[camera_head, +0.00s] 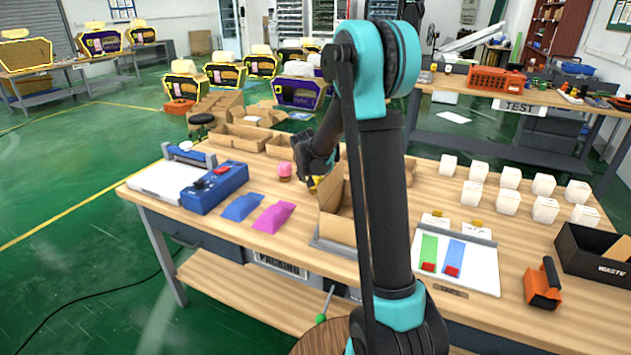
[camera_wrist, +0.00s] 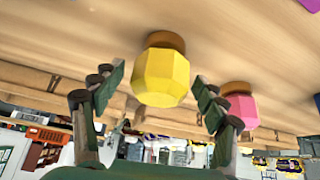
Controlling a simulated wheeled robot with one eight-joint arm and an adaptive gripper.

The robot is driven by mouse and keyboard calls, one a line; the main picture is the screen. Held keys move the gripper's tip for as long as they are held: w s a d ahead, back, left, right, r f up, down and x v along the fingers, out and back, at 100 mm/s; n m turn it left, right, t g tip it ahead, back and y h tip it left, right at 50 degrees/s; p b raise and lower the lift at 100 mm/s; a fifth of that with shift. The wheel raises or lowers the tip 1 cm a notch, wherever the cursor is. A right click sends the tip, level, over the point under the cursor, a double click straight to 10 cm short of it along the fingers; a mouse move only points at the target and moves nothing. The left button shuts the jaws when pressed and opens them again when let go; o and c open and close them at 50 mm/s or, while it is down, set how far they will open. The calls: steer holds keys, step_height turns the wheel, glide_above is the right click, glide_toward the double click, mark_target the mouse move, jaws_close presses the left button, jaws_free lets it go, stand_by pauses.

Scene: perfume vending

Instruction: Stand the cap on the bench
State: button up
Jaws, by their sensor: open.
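A yellow faceted cap (camera_wrist: 160,77) with a brown round base (camera_wrist: 165,41) stands on the wooden bench (camera_wrist: 60,35) in the wrist view, which shows the scene upside down. The brown end meets the bench and the yellow part points away from it. My gripper (camera_wrist: 160,86) is open, with one finger on each side of the cap and gaps showing beside it. In the head view my gripper (camera_head: 318,170) is low over the bench, and only a bit of yellow cap (camera_head: 314,184) shows below it.
A pink cap (camera_head: 285,169) stands close by; it also shows beside a finger in the wrist view (camera_wrist: 243,110). An open cardboard box (camera_head: 333,225) stands in front of my gripper. Blue (camera_head: 242,207) and pink (camera_head: 274,217) packets lie to the left. Several white boxes (camera_head: 508,202) stand right.

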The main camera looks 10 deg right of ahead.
steer(key=v, duration=1.2)
steer(key=shift+r, duration=0.15)
